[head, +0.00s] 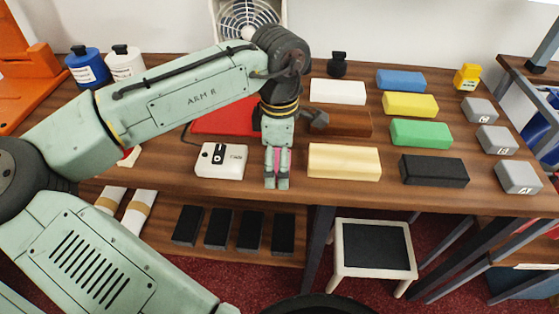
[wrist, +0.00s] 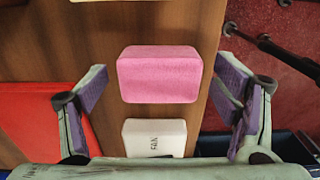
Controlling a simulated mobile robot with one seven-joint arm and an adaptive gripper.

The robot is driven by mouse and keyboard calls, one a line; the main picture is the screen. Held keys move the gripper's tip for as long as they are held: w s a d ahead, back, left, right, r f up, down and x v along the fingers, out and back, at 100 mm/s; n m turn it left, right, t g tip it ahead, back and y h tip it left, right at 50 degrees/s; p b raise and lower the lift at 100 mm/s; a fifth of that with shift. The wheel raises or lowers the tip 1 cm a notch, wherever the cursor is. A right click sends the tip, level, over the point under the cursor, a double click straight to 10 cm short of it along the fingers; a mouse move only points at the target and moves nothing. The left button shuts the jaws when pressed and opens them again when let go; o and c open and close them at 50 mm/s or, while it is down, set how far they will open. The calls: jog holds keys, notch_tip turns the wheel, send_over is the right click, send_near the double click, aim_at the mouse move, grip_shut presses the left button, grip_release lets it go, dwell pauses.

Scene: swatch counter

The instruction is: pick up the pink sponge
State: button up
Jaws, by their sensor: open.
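The pink sponge (wrist: 160,74) lies on the brown wooden counter in the wrist view, centred between my two spread fingers. In the head view it is almost wholly hidden behind my gripper, with only a sliver of pink (head: 278,160) showing between the fingers. My gripper (head: 277,186) points down over the counter's front part, between the white switch box and a cream block. In the wrist view my gripper (wrist: 168,92) is open and empty, one finger on each side of the sponge, with counter showing between. Its exact height above the sponge is hard to tell.
The white switch box marked FAN (head: 221,161) stands close to the left of my gripper. The cream block (head: 344,161) lies close to its right. A red mat (head: 215,121) lies behind. More coloured blocks fill the right. The counter's front edge is near.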

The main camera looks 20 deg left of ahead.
aim_at(278, 162)
jog(key=shift+c, duration=0.3)
jog(key=c, duration=1)
jog(key=shift+r, duration=0.1)
jog(key=shift+r+b, duration=0.35)
jog(key=shift+r, duration=0.3)
jog(key=shift+s+r+b, duration=0.25)
jog(key=shift+r, duration=0.2)
jog(key=shift+s+r+b, duration=0.2)
jog(key=shift+r, duration=0.25)
jog(key=s+b, duration=0.1)
jog(key=s, duration=0.4)
jog(key=s+r+b, duration=0.1)
jog(key=s, duration=0.9)
jog(key=shift+s+d+r+b, duration=0.1)
jog(key=shift+d+r+b, duration=0.1)
jog(key=shift+r+b, duration=0.15)
